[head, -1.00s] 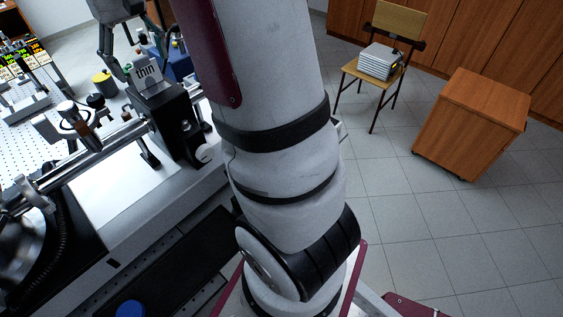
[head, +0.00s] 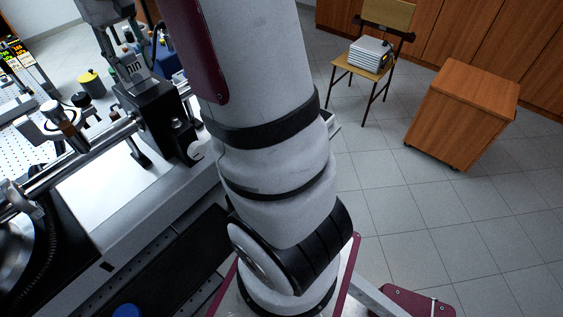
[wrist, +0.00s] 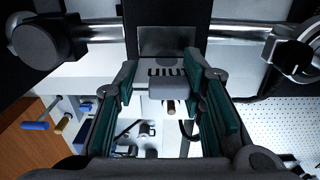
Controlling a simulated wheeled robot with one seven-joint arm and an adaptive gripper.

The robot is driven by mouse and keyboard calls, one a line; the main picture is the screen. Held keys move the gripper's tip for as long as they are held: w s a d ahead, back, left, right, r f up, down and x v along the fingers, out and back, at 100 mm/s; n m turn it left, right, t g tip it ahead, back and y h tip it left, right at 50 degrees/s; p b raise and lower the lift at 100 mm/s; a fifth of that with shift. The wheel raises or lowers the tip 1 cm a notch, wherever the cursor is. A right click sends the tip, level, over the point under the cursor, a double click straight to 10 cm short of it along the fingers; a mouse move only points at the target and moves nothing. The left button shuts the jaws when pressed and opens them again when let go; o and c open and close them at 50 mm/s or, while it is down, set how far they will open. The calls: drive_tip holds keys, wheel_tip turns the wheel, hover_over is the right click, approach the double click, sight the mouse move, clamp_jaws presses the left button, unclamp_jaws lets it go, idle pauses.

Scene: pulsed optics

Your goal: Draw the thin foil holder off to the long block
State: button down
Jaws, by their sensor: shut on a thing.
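The thin foil holder (head: 134,68) is a pale plate with dark lettering, partly hidden, standing at the top of a black mount (head: 158,112) on the optical bench. In the wrist view the holder (wrist: 167,72) shows its lettering upside down, with a pale grip piece towards me. My gripper (wrist: 168,92) has its green-padded fingers on both sides of this piece and is shut on it. In the head view my gripper (head: 129,50) comes down from above and covers part of the label. I cannot tell which part is the long block.
A metal rail (head: 85,155) with fittings runs into the black mount. A yellow-topped pot (head: 91,82) and a blue box (head: 165,58) stand near the holder. A chair (head: 362,66) and a wooden cabinet (head: 463,112) stand on the floor at right.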

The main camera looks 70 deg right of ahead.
drive_tip(key=shift+w+a+r+p, duration=0.1)
drive_tip(key=shift+a+r+p, duration=0.25)
drive_tip(key=shift+r, duration=0.15)
drive_tip(key=shift+a+r+p, duration=0.2)
drive_tip(key=shift+r+p, duration=0.1)
drive_tip(key=shift+r, duration=0.2)
drive_tip(key=shift+a, duration=0.1)
drive_tip(key=shift+w+r, duration=0.1)
drive_tip(key=shift+r, duration=0.25)
drive_tip(key=shift+d+r+p, duration=0.15)
drive_tip(key=shift+r+p, duration=0.4)
drive_tip(key=shift+r, duration=0.55)
drive_tip(key=shift+d+r+p, duration=0.15)
drive_tip(key=shift+r+p, duration=0.4)
drive_tip(key=shift+r, duration=0.5)
